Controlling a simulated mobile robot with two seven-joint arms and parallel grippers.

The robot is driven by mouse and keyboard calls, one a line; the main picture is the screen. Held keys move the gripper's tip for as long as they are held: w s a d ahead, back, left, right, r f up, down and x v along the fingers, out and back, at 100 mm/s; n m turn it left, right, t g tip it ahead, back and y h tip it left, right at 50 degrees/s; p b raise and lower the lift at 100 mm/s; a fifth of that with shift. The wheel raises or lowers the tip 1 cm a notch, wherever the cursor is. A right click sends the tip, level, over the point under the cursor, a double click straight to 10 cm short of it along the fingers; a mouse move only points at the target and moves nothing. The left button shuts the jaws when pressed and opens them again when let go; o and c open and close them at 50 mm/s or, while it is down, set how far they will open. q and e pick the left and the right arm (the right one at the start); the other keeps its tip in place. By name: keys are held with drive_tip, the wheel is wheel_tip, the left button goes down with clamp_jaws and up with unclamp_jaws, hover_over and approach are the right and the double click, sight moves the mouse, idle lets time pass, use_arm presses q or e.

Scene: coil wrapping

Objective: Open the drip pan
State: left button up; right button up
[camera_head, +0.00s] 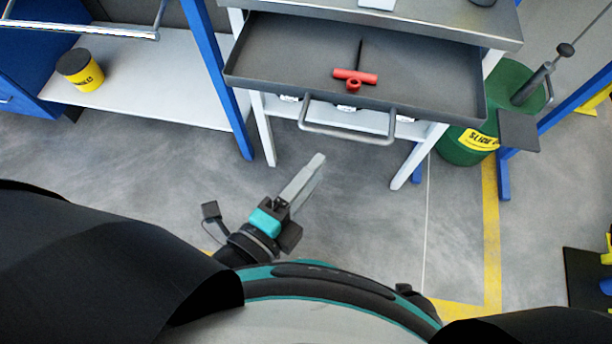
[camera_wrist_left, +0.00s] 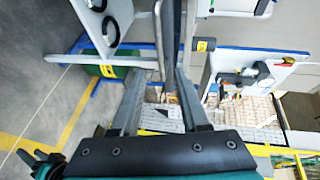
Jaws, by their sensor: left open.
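The drip pan is a dark grey tray (camera_head: 290,60) under the grey table top in the head view. It stands pulled out, with its inside showing. Its grey U-shaped handle (camera_head: 345,134) sticks out from the front. My left gripper (camera_head: 318,160) is open, just below and left of the handle in the head view, with no visible contact. In the left wrist view, its fingers (camera_wrist_left: 167,75) frame a grey upright bar; I cannot tell for sure that it is the handle. My right gripper is not in view.
A red T-handled tool (camera_head: 355,78) lies in the pan. A green drum (camera_head: 465,145) stands right of the table. A yellow and black can (camera_head: 80,70) sits on the white shelf (camera_head: 165,75) at left. The grey floor before the table is clear.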

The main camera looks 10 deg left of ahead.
use_arm(q)
drive_tip(key=shift+s+a+r, duration=0.15)
drive_tip(key=shift+s+a, duration=0.15)
drive_tip(key=shift+s, duration=0.3)
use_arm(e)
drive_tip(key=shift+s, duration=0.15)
use_arm(q)
drive_tip(key=s+a+f+n+g+y, duration=0.1)
drive_tip(key=a+f+n+g+y, duration=0.2)
drive_tip(key=f, duration=1)
drive_tip(key=s+a+f+n+g+y, duration=0.1)
drive_tip(key=s+a+f+n+g, duration=0.25)
drive_tip(key=f, duration=0.95)
drive_tip(key=s+a+f+n+g+y+p, duration=0.1)
drive_tip(key=s+a+f+n+g, duration=0.5)
drive_tip(key=a+f+n, duration=0.6)
wheel_tip(320, 180, down, 3)
drive_tip(key=s+n+y, duration=0.1)
drive_tip(key=s, duration=0.1)
drive_tip(key=shift+s+a+r+y+p, duration=0.15)
drive_tip(key=shift+s+y+p, duration=0.25)
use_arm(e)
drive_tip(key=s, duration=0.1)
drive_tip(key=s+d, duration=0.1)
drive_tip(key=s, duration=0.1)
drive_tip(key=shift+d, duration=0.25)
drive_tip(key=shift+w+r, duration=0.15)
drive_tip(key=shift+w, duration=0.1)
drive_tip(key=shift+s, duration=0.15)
